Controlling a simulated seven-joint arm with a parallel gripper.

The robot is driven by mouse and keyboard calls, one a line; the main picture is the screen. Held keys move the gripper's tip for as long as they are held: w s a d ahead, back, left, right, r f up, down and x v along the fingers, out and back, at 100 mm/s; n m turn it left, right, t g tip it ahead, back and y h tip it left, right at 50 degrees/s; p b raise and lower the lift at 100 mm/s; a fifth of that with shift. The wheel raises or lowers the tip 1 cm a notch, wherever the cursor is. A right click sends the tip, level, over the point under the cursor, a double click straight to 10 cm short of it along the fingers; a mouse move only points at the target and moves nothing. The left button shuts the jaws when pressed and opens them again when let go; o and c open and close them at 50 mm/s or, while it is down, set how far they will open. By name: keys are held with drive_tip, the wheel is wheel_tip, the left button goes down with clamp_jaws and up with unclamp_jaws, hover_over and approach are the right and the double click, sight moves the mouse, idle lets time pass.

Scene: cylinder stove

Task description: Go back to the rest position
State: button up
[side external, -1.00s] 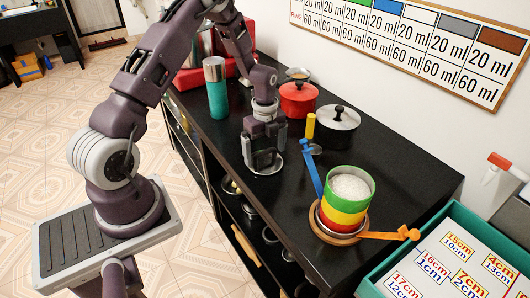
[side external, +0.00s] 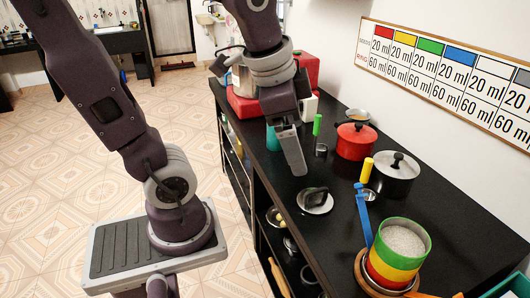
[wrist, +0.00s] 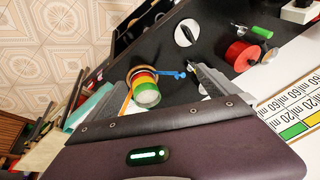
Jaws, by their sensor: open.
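My gripper (side external: 296,150) is raised above the black counter (side external: 440,225), empty, pointing down and tilted. In the wrist view its two fingers (wrist: 150,92) stand wide apart with nothing between them in contact.
Red boxes (side external: 248,107) stand at the back.

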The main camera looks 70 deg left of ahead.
drive_tip(key=s+d+n+t, duration=0.1)
drive_tip(key=s+d+n, duration=0.1)
drive_tip(key=s+n, duration=0.2)
drive_tip(key=s, duration=0.3)
drive_tip(key=shift+s+d+n+h, duration=0.3)
drive_tip(key=shift+d+n+h, duration=0.05)
drive_tip(key=shift+n+h, duration=0.05)
